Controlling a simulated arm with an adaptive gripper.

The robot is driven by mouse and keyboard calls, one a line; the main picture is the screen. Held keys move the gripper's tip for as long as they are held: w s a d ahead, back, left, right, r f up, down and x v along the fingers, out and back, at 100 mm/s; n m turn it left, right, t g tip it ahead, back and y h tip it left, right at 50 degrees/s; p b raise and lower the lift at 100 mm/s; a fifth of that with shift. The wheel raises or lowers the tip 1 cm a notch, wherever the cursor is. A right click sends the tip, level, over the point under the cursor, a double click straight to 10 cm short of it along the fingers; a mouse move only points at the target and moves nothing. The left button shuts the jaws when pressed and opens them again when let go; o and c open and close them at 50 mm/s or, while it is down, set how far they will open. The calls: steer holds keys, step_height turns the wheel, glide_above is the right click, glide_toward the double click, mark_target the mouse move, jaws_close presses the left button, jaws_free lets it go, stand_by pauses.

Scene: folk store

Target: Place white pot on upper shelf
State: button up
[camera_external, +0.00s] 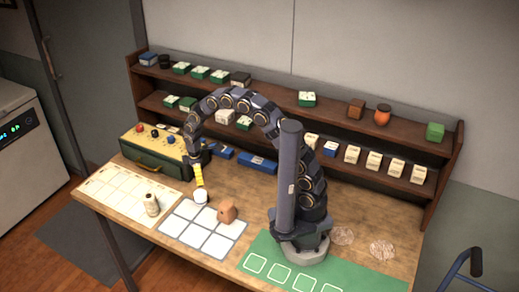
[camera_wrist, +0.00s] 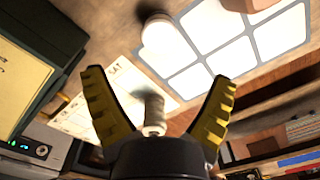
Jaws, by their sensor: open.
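The white pot (camera_external: 201,197) stands on the table at the upper left edge of the white-squared mat. In the wrist view it appears as a blurred white cylinder (camera_wrist: 160,38) beyond my fingertips. My gripper (camera_external: 198,178) has yellow fingers and hangs just above the pot. In the wrist view the fingers of my gripper (camera_wrist: 163,85) are spread, with nothing held between them. The upper shelf (camera_external: 275,92) is the top board of the dark wooden rack behind the table, with bare stretches between its items.
A brown block-like object (camera_external: 227,212) sits close right of the pot. A cream bottle (camera_external: 152,205) stands on the paper chart to the left. A green-and-yellow case (camera_external: 155,150) is behind. Boxes and jars line both shelves, including an orange jar (camera_external: 382,116).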

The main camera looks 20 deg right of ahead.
steer(key=shift+r, duration=0.15)
steer(key=s+d+r+m, duration=0.2)
steer(key=d+r+m, duration=0.3)
steer(key=d, duration=0.4)
steer(key=s+d+r+m, duration=0.2)
steer(key=d+r+m, duration=0.1)
steer(key=d+r, duration=0.55)
steer(key=s+d+r+m+g, duration=0.1)
steer(key=s+d+r+m, duration=0.2)
steer(key=s+d+m, duration=0.2)
steer(key=s+d, duration=0.3)
steer(key=d, duration=0.1)
steer(key=shift+s+r+m, duration=0.15)
steer(key=shift+r+m, duration=0.15)
steer(key=shift+m, duration=0.1)
steer(key=s+d+m, duration=0.1)
steer(key=s, duration=0.1)
steer(key=s+d+m, duration=0.1)
steer(key=s+m, duration=0.1)
steer(key=s, duration=0.1)
steer(key=s+d+r+m, duration=0.1)
steer(key=s, duration=0.2)
steer(key=shift+s+d+g, duration=0.15)
steer(key=shift+d+g, duration=0.15)
steer(key=shift+d, duration=0.1)
steer(key=shift+a+f, duration=0.1)
